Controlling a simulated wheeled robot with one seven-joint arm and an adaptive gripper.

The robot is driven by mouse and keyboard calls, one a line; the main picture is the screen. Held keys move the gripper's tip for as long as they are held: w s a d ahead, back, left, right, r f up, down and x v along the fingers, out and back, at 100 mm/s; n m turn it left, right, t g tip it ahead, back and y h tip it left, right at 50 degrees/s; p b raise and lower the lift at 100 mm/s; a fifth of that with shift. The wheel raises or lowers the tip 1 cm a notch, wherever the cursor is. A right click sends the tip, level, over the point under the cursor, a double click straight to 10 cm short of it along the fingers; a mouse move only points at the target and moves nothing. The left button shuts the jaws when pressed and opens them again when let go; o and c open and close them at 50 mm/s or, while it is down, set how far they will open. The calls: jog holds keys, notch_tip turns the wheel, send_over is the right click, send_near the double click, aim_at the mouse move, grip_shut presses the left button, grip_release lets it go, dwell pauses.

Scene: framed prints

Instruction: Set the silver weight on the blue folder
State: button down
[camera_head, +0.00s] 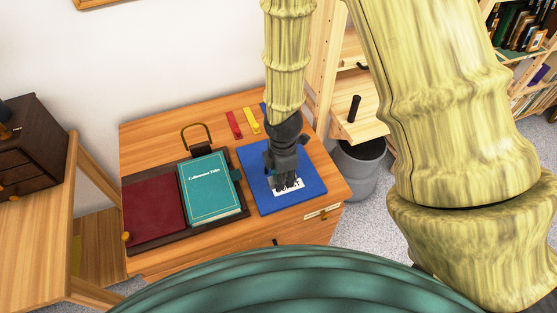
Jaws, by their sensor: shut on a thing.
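The blue folder (254,178) lies flat on the right part of the wooden desk, with a white label (296,187) near its front edge. My dark gripper (285,186) points down over the folder's middle and front, beside and partly over the label. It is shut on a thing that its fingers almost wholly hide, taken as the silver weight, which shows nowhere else. I cannot tell whether the held thing touches the folder.
A teal book (210,188) and a dark red folder (152,210) lie on a dark mat to the left. Red (233,125) and yellow (250,121) strips lie behind. A grey bin (359,170) stands right of the desk (150,140).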

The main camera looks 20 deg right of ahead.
jog(key=w+p, duration=0.1)
jog(key=w, duration=0.4)
jog(key=w+d+f+p, duration=0.1)
jog(key=w+p, duration=0.1)
jog(key=w, duration=0.3)
jog(key=w+p, duration=0.1)
jog(key=w, duration=0.5)
jog(key=shift+d+f, duration=0.25)
jog(key=shift+d, duration=0.15)
jog(key=shift+f+p, duration=0.95)
jog(key=shift+f, duration=0.85)
jog(key=shift+f, duration=0.1)
jog(key=c, duration=1.2)
grip_release()
jog(key=shift+o, duration=0.2)
jog(key=shift+s, duration=0.1)
notch_tip(320, 180, up, 12)
jog(key=b, duration=0.3)
